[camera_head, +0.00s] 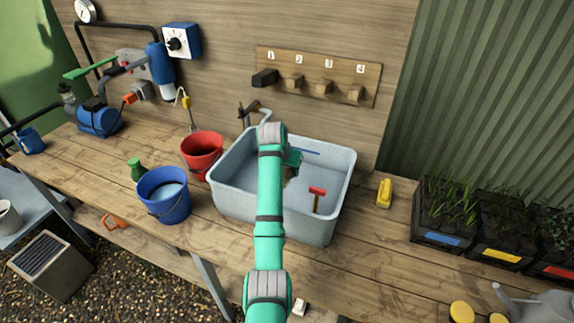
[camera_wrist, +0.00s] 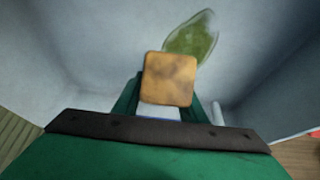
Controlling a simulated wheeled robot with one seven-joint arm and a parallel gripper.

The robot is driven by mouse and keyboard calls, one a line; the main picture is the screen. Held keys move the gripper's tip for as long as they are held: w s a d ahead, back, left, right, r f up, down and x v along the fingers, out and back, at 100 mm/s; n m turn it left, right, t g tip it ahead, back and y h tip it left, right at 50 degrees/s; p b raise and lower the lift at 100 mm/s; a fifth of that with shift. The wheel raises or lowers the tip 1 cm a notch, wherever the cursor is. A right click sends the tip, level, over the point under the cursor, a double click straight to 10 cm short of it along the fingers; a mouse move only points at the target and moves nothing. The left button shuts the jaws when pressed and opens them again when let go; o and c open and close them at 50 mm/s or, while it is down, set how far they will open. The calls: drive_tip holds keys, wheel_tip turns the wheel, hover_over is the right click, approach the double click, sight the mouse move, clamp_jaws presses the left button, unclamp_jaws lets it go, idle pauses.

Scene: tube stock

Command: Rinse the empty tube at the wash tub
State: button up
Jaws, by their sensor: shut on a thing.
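In the wrist view my gripper (camera_wrist: 166,108) is shut on a tan, square-ended piece with brown stains (camera_wrist: 168,78), which looks like the tube. In the head view the arm and gripper hide most of it. The wrist view shows the pale tub walls (camera_wrist: 60,50) around it. A green leaf-shaped patch (camera_wrist: 192,40) lies beyond the piece. I cannot tell whether the piece touches water.
A red-headed tool (camera_head: 317,191) stands in the tub's right part. A red bucket (camera_head: 202,152) and blue bucket (camera_head: 164,197) stand left of the tub. A yellow bottle (camera_head: 384,193) and plant crates (camera_head: 430,225) are to the right. Numbered pegs (camera_head: 325,88) hang behind.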

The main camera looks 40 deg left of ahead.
drive_tip(key=shift+f, duration=2.3)
drive_tip(key=shift+w, duration=0.15)
idle(0.8)
drive_tip(key=shift+a+r, duration=0.1)
drive_tip(key=shift+r, duration=0.55)
wheel_tip(320, 180, up, 17)
drive_tip(key=shift+f, duration=0.2)
idle(1.3)
idle(1.9)
